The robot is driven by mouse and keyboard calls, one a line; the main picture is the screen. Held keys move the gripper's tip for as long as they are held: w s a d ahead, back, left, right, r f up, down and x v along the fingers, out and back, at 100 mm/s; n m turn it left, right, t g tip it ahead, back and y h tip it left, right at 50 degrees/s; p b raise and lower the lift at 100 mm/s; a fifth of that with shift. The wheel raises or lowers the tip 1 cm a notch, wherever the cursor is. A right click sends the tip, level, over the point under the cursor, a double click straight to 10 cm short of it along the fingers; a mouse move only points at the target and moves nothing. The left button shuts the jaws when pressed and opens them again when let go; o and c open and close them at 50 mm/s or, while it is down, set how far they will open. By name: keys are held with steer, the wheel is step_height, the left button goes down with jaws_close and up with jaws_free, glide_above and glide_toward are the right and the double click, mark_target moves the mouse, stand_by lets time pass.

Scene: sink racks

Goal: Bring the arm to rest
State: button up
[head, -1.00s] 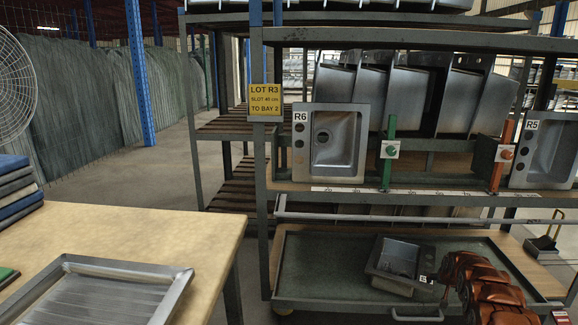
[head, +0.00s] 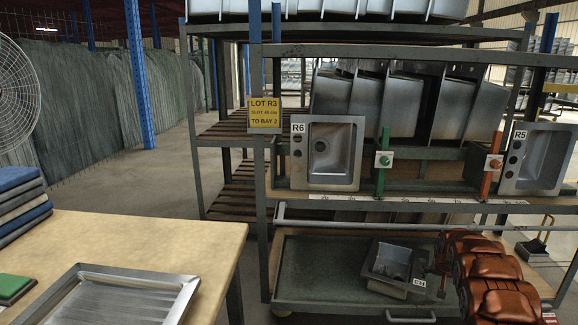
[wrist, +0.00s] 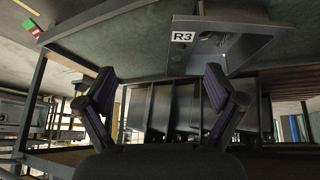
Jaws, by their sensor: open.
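My gripper (wrist: 160,85) shows in the wrist view with its two dark fingers spread wide and nothing between them. Beyond the fingertips, near the top of that view, is the grey sink labelled R3 (wrist: 232,50), apart from the fingers. In the head view a small grey sink (head: 388,263) with a white tag, too small to read surely, lies on the dark lower tray (head: 320,255). My copper-coloured arm (head: 487,272) shows at the lower right of the head view.
Sinks R6 (head: 325,153) and R5 (head: 537,158) lean on the rack's middle shelf, near a green post (head: 383,162) and an orange post (head: 492,165). A wooden table (head: 150,247) with a ribbed metal tray (head: 112,296) and stacked pads (head: 18,205) stands at left. Floor is free behind it.

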steer(key=s+a+r+g+p, duration=0.1)
steer(key=s+a+r+p, duration=0.6)
steer(key=r, duration=0.5)
steer(key=s+a+r+n+g+y+p, duration=0.1)
steer(key=s+a+r+p, duration=0.35)
steer(key=s+r, duration=0.55)
steer(key=s+a+r+g+p, duration=0.2)
steer(key=s+a+r+p, duration=0.4)
steer(key=r, duration=0.7)
steer(key=s+a+r+n+g+p, duration=0.1)
steer(key=s+a+r+p, duration=0.3)
steer(key=s, duration=0.8)
steer(key=s+a+r+n+g+y+p, duration=0.1)
steer(key=s+a+r+p, duration=0.4)
steer(key=s, duration=0.7)
steer(key=s+a+r+n+g+y+p, duration=0.1)
steer(key=s+a+r+p, duration=0.3)
steer(key=s+a+r, duration=0.3)
steer(key=s, duration=0.4)
steer(key=shift+s+n+p, duration=0.35)
steer(key=shift+s+n, duration=0.05)
steer(key=shift+r, duration=0.1)
